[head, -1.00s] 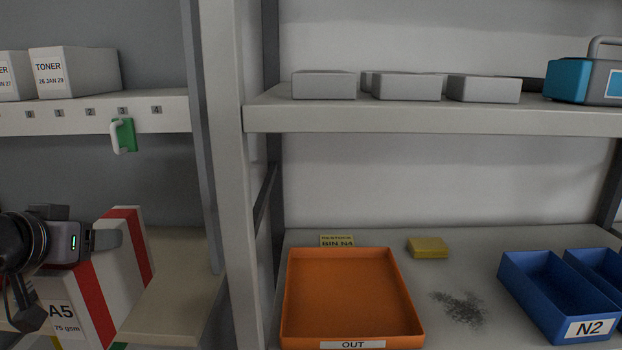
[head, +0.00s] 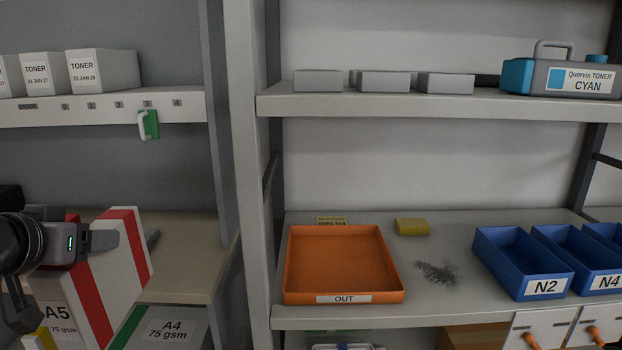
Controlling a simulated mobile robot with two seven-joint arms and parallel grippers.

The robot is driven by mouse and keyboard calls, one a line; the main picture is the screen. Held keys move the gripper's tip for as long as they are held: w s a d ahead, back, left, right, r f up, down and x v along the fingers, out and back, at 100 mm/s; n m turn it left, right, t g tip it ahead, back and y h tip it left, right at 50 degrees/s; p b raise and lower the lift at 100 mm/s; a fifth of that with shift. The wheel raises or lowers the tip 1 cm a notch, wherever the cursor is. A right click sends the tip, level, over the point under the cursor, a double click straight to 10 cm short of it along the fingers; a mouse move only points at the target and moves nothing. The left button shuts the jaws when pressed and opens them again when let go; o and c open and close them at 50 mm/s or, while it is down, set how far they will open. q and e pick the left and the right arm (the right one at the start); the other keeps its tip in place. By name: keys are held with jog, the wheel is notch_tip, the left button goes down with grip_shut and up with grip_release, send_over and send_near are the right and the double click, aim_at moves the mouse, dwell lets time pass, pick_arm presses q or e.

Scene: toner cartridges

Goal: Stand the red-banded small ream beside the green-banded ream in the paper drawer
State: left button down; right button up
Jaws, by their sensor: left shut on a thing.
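The red-banded small ream (head: 116,272), white with red bands and an "A5 75 gsm" label, is at the lower left of the head view. My left gripper (head: 98,242) is shut on its upper part. The ream looks somewhat tilted. The green-banded ream (head: 172,331), labelled "A4 75 gsm", shows at the bottom edge, just right of and lower than the red-banded ream, and is partly cut off. I cannot tell whether the two touch. The paper drawer itself is not clearly visible. My right gripper is not in view.
A beige shelf (head: 190,245) lies behind the reams, and a grey upright (head: 250,200) stands to their right. Toner boxes (head: 100,72) and a green tag (head: 149,124) are above. An orange OUT tray (head: 340,262) and blue bins (head: 520,260) sit on the right shelf.

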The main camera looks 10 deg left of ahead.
pick_arm(q)
jog(key=shift+s+r, duration=0.15)
jog(key=shift+r, duration=0.1)
jog(key=shift+s+d+f, duration=0.15)
jog(key=shift+s+f, duration=0.05)
jog(key=s+d+f, duration=0.2)
jog(key=d+f, duration=0.6)
jog(key=f, duration=0.1)
jog(key=s+d+f+m+h, duration=0.1)
jog(key=s+d+f, duration=0.2)
jog(key=d+f, duration=0.5)
jog(key=shift+s+d+f, duration=0.2)
jog(key=shift+s+f, duration=0.05)
jog(key=shift+f, duration=0.1)
jog(key=shift+a, duration=0.1)
